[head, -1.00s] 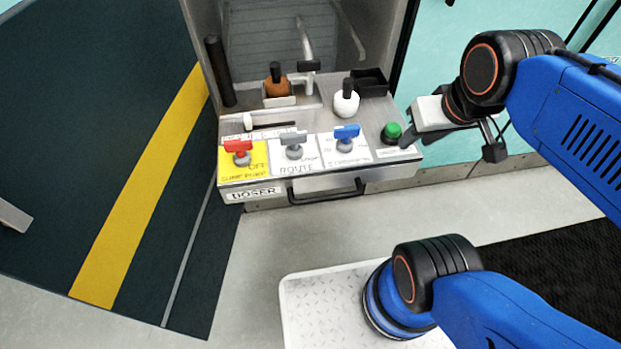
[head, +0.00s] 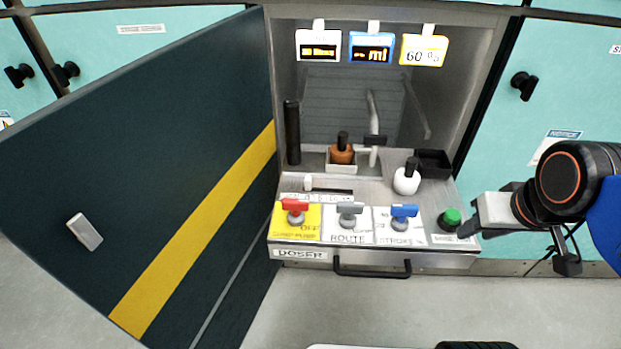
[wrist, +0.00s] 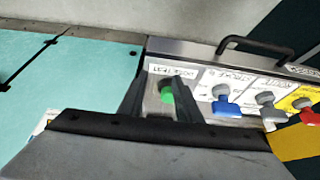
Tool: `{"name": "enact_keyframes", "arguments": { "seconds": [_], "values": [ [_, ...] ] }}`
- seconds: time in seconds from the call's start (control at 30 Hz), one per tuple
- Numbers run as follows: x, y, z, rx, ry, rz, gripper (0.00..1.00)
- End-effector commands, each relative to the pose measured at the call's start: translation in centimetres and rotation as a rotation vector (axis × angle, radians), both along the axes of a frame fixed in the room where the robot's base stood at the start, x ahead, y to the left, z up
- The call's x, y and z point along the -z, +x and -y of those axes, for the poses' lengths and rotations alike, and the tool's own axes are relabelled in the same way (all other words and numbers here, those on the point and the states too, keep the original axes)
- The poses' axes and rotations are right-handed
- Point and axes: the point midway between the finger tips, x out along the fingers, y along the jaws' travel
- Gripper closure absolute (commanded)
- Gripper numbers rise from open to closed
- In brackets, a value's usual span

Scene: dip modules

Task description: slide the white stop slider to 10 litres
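The white stop slider (head: 308,183) stands at the left end of a dark slot (head: 333,190) on the doser's top panel, in the head view. The slot runs to the right from it. Its printed scale is too small to read. My gripper (head: 468,228) is at the panel's right end, beside the green button (head: 451,218), well right of the slider. In the wrist view my gripper (wrist: 158,92) has its two dark fingers apart, with the green button (wrist: 168,96) showing between them. Nothing is held. The slider is not visible in the wrist view.
Red (head: 295,207), grey (head: 350,211) and blue (head: 404,213) knobs line the panel's front. A white bottle (head: 406,181) and brown bottle (head: 342,152) stand behind. A dark door (head: 150,170) stands open at left. A hanging white-framed display (head: 318,49) seems to read 10 litres.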

Motion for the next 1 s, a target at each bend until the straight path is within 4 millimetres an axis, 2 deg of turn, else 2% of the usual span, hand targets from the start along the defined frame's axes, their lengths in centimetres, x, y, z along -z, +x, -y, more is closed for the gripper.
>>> {"name": "enact_keyframes", "arguments": {
  "seconds": [0.43,0.57,0.77,1.0],
  "values": [
    [-0.1,0.1,0.0,0.0,0.001,-0.001,0.69],
    [-1.0,0.9,-0.7,-0.006,0.009,-0.016,0.69],
    [-4.7,4.3,-3.8,-0.018,0.043,-0.081,0.69],
    [-9.2,8.8,-9.6,-0.022,0.07,-0.176,0.69]
  ]
}}
